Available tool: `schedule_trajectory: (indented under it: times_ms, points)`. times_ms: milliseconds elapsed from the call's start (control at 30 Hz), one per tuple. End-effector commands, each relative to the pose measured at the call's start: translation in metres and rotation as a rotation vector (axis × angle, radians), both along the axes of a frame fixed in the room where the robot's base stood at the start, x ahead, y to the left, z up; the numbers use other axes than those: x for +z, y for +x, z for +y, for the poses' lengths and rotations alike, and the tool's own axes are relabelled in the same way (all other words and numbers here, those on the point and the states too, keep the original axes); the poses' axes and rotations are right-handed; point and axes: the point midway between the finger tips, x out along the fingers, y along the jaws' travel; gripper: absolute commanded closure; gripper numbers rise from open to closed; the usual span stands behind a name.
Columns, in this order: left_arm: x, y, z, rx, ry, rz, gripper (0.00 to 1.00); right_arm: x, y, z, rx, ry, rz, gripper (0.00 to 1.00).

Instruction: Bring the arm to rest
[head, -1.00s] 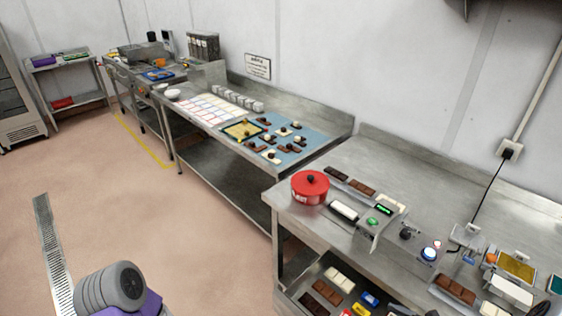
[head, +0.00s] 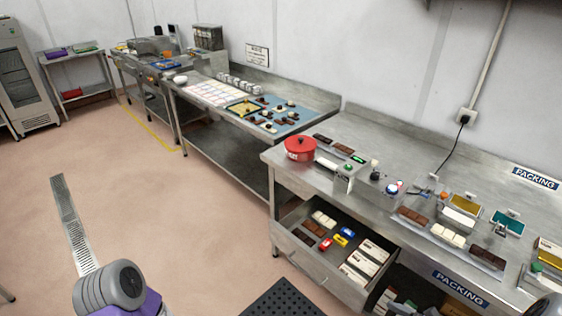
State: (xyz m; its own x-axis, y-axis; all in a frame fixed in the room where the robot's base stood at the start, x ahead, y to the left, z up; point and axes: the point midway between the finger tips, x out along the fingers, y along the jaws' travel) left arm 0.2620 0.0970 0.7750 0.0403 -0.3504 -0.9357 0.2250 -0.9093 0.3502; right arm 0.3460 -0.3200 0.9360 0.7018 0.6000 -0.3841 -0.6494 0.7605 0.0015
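Neither of my grippers shows in the head view. A grey, ribbed, rounded part of my own body with purple below it is at the bottom left. It is over bare floor, apart from the benches. No gripper fingers can be seen, so what they hold, if anything, is hidden.
The packing bench (head: 400,140) fills the right, with a red pot (head: 300,149) on its near left corner and chocolate bars along it. A drawer (head: 310,273) stands open below. A black mat (head: 281,300) lies in front. The pink floor (head: 160,220) at left is clear.

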Motion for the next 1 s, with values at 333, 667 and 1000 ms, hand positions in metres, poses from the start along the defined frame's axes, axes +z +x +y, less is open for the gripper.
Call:
schedule_trajectory:
  times_ms: [333,667,1000]
  points:
    - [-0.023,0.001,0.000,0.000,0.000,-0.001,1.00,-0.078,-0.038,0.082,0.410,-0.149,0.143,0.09]
    - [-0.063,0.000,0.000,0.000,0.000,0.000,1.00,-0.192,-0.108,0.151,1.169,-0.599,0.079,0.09]
    - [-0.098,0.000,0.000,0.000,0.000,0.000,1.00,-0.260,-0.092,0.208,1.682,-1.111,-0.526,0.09]
